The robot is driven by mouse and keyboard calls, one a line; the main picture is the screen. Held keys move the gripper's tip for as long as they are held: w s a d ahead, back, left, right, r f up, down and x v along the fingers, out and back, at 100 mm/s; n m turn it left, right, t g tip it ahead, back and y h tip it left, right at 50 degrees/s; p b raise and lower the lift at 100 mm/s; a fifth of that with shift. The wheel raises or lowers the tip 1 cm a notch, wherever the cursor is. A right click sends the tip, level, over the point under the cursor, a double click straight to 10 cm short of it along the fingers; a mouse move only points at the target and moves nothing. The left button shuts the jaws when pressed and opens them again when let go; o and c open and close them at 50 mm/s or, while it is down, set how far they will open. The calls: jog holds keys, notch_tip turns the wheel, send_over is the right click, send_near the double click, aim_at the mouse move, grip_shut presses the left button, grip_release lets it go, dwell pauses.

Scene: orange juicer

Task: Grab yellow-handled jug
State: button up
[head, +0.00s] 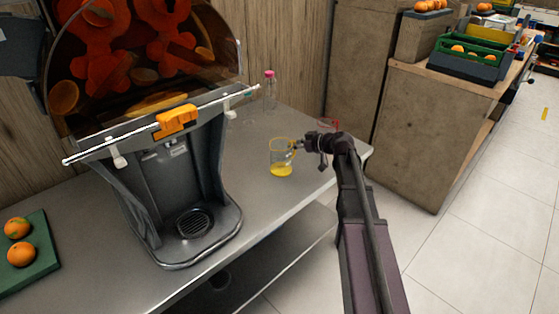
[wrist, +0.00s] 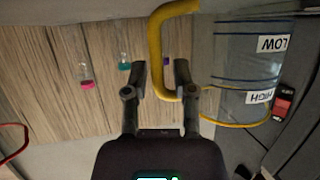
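The yellow-handled jug (head: 282,158) is clear, with a yellow rim and a little yellow liquid at the bottom. It stands upright on the grey metal counter, right of the juicer. In the wrist view the jug (wrist: 248,65) appears upside down at the right, with LOW and HIGH marks. Its yellow handle (wrist: 156,45) lies in line with the gap between my fingers. My gripper (wrist: 160,76) is open, with a visible gap on each side of the handle. In the head view my gripper (head: 302,146) is at the jug's right side; its fingers are hard to make out.
The juicer (head: 185,180) stands left of the jug. A red-rimmed container (head: 328,125) is just behind my gripper. A pink-capped bottle (head: 270,92) stands near the wall. A green board (head: 40,258) with oranges lies at left. The counter in front of the jug is clear.

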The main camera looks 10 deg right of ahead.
dwell(0.5)
grip_shut()
jog(key=shift+r, duration=0.1)
notch_tip(320, 180, up, 3)
jog(key=p, duration=0.3)
jog(key=shift+r, duration=0.1)
jog(key=s+d+p, duration=0.1)
jog(key=s+d, duration=0.1)
jog(key=s, duration=0.5)
jog(key=s+d+r+p, duration=0.1)
jog(key=s+d, duration=0.1)
jog(key=s, duration=0.6)
jog(key=shift+s+r, duration=0.25)
jog(key=shift+r, duration=0.05)
